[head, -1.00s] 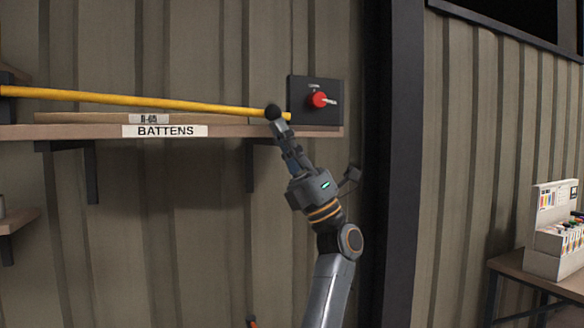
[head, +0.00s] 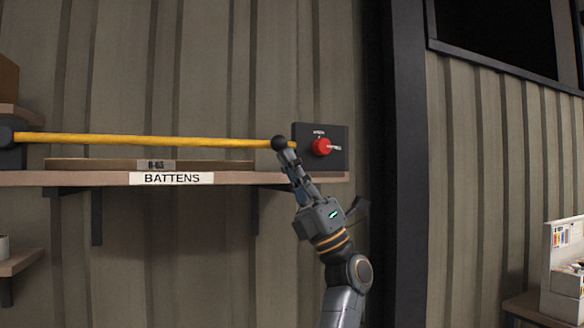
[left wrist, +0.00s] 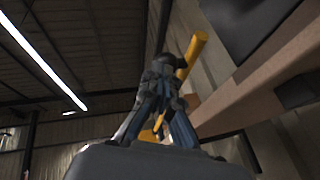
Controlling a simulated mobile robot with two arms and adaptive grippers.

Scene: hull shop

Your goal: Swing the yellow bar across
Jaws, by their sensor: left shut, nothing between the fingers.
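The yellow bar (head: 160,141) runs nearly level above the shelf, from a dark mount (head: 8,146) at the far left to its free end near the red knob. A dark round knob (head: 279,143) sits close to that free end. My left gripper (head: 288,160) is shut with its fingertips against or just under this knob, nothing between them. In the left wrist view the closed fingers (left wrist: 165,75) are beside the bar's yellow end (left wrist: 196,44); exact contact is hard to tell. My right gripper is not in view.
The shelf (head: 90,179) labelled BATTENS lies below the bar, with a flat batten (head: 100,164) on it. A dark panel (head: 340,163) with a red knob (head: 321,147) is on the wall just right of the bar's end. A dark post (head: 393,200) stands further right.

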